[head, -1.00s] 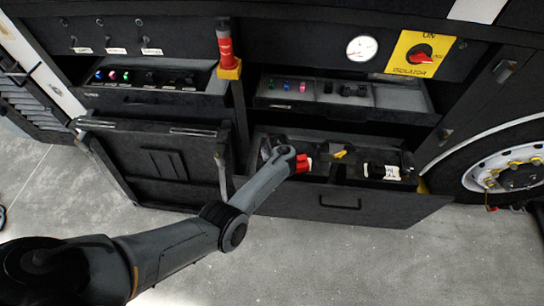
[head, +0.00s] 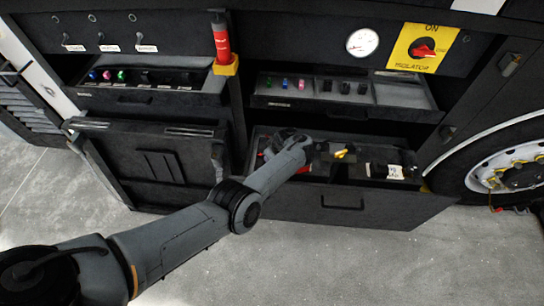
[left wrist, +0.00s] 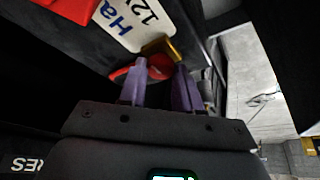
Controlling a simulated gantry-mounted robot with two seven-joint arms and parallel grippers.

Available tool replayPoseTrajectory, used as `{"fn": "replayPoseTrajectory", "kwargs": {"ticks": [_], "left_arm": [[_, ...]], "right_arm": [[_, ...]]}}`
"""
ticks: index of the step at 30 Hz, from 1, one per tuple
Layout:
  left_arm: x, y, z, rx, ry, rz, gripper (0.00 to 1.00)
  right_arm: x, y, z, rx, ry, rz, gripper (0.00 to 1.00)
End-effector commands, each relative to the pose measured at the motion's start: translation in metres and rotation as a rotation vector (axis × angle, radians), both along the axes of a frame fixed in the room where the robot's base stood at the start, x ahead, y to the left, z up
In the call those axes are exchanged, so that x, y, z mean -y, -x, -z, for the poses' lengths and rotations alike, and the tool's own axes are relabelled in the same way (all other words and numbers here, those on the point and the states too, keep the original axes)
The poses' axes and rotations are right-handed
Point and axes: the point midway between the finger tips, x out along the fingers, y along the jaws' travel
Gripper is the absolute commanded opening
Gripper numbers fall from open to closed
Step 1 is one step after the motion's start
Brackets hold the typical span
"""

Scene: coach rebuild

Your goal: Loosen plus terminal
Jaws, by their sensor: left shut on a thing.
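My left arm reaches into the open lower drawer (head: 300,192) in the head view; its gripper is hidden there behind my wrist. In the left wrist view my left gripper (left wrist: 160,68) has its two purple fingers closed around a red part, which appears to be the plus terminal (left wrist: 158,66). A brass-coloured piece (left wrist: 160,47) sits just beyond the fingertips. A white label (left wrist: 138,18) reading "Ha" and "12V" lies behind it. The exact contact is dark and partly covered. My right gripper is in neither view.
A yellow part (head: 345,152) and a white-labelled item (head: 394,172) lie farther right in the drawer. Above is a tray of small coloured parts (head: 300,84). A yellow isolator plate with a red knob (head: 423,50) is at the upper right. The floor in front is clear.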

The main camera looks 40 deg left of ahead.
Motion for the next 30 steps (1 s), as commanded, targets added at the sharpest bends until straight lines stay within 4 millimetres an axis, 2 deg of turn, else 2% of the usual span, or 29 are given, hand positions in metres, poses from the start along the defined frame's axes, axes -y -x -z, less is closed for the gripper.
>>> {"fn": "replayPoseTrajectory", "kwargs": {"ticks": [7, 8, 12, 23, 30], "left_arm": [[0.000, 0.001, 0.001, -0.001, 0.001, 0.000, 0.03], [0.000, 0.001, 0.001, -0.001, 0.001, 0.000, 0.38], [0.000, 0.000, 0.001, -0.001, 0.001, 0.001, 0.58], [0.001, 0.000, -0.004, 0.001, 0.000, 0.001, 0.58], [0.012, 0.002, -0.032, 0.002, 0.000, 0.001, 0.58]], "right_arm": [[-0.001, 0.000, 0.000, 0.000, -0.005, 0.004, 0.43], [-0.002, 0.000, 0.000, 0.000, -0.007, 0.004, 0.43], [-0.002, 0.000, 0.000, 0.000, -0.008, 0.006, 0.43], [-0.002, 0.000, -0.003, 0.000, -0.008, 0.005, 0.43], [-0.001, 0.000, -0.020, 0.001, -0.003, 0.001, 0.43]]}}
